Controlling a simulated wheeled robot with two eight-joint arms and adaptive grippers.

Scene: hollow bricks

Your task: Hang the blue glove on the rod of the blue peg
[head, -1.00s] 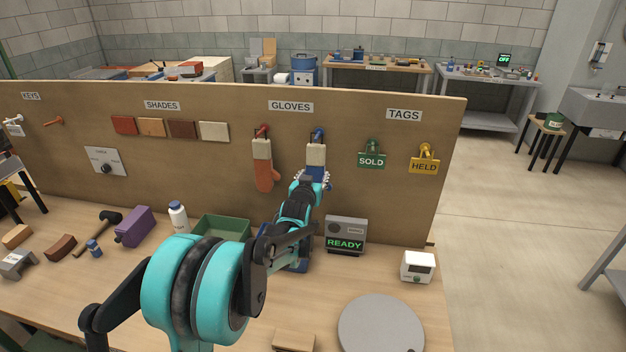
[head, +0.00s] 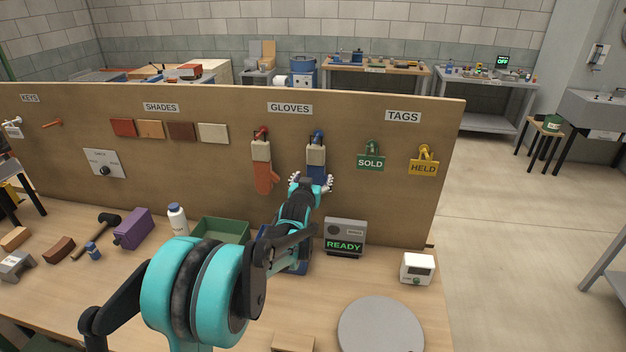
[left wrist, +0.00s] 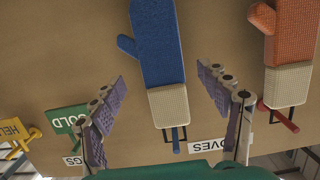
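The blue glove (head: 316,172) with a pale cuff hangs against the brown board, fingers down, below the blue peg (head: 318,135). In the left wrist view the blue glove (left wrist: 160,45) appears upside down. A dark loop at its cuff (left wrist: 168,103) is around the rod of the blue peg (left wrist: 174,138). My left gripper (head: 312,181) is at the lower part of the glove. In the left wrist view the left gripper (left wrist: 158,75) is open, its purple-padded fingers apart on both sides of the glove with gaps. My right gripper is not in view.
An orange glove (head: 262,175) hangs on a red peg (head: 262,131) to the left. SOLD (head: 371,162) and HELD (head: 423,167) tags hang to the right. Below stand a green bin (head: 222,230), a blue bin partly behind my arm, and a READY box (head: 345,235).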

